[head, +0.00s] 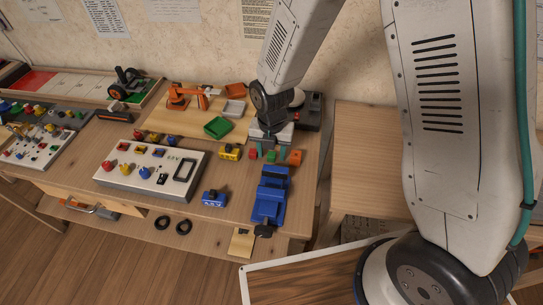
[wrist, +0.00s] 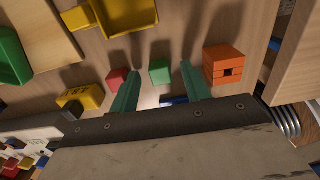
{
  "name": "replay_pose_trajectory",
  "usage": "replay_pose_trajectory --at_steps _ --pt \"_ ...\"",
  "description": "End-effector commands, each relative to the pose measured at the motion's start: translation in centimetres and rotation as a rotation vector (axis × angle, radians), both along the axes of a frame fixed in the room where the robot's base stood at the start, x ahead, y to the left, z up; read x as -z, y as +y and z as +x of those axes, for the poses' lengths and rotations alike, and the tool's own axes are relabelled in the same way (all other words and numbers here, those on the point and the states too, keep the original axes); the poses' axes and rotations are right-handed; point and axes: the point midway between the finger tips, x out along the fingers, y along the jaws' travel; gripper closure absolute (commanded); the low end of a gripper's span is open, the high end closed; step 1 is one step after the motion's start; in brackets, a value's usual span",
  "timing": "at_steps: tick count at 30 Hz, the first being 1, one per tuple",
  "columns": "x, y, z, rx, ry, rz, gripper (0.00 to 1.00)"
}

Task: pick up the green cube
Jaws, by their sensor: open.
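The green cube (wrist: 160,71) sits on the wooden table between a red cube (wrist: 117,78) and a larger orange block (wrist: 222,65). In the head view the green cube (head: 272,156) is small, just in front of my gripper. My gripper (wrist: 161,67) is open and empty, pointing down over the table. In the wrist view its two green fingers appear on either side of the green cube, with gaps to both. I cannot tell the height of the fingertips above the cube. The red cube (head: 253,155) and orange block (head: 295,158) flank it in the head view.
A blue vise (head: 270,195) stands in front of the cubes. A yellow block (head: 229,153) and a white control panel (head: 150,172) are to the left. A green tray (head: 217,128) lies behind left; a yellow container (wrist: 125,15) shows in the wrist view.

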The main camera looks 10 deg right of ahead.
Motion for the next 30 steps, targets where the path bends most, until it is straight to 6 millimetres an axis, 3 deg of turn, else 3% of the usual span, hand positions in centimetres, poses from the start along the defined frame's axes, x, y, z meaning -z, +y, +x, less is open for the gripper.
replay_pose_trajectory --at_steps 3,8,9,20,23,30 --pt "0.0 0.0 0.0 0.0 0.0 0.0 0.53" --pt "0.0 0.0 0.0 0.0 0.0 0.0 0.97" --pt "0.0 0.0 0.0 0.0 0.0 0.0 1.0" --pt "-0.4 0.0 0.0 0.0 0.0 0.0 1.0" --pt "-1.5 0.0 0.1 0.0 -0.003 0.001 1.0" --pt "-6.4 0.0 0.1 0.0 -0.004 0.002 1.0"
